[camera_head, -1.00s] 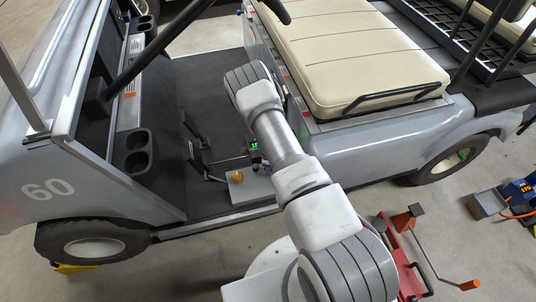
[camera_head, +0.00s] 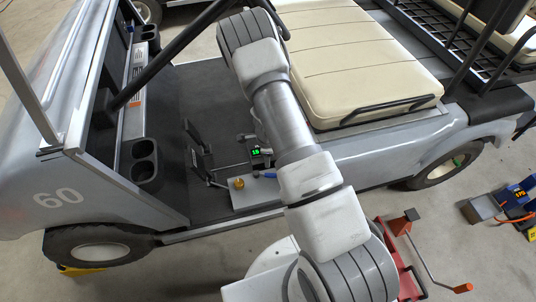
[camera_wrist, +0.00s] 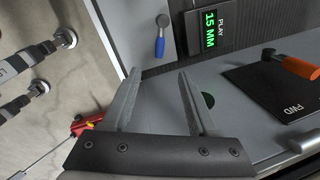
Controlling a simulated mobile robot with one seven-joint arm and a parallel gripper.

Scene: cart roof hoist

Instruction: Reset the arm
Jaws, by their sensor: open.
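My arm reaches across the head view over the near side of the grey cart (camera_head: 110,205). Its end is hidden there behind the arm and the seat. In the wrist view my gripper (camera_wrist: 158,75) is open, with two grey fingers apart and nothing between them. It is above a grey panel (camera_wrist: 155,110) of the cart. A green-lit display (camera_wrist: 210,32) reading "PLAY 15 MM" lies beyond the fingertips. It also shows in the head view (camera_head: 256,152).
A blue-handled tool (camera_wrist: 159,46) lies beyond the fingers. An orange-handled lever (camera_wrist: 292,65) stands by a black "FWD" plate (camera_wrist: 270,95). A red jack with a crank (camera_head: 405,262) stands on the floor beside the cart.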

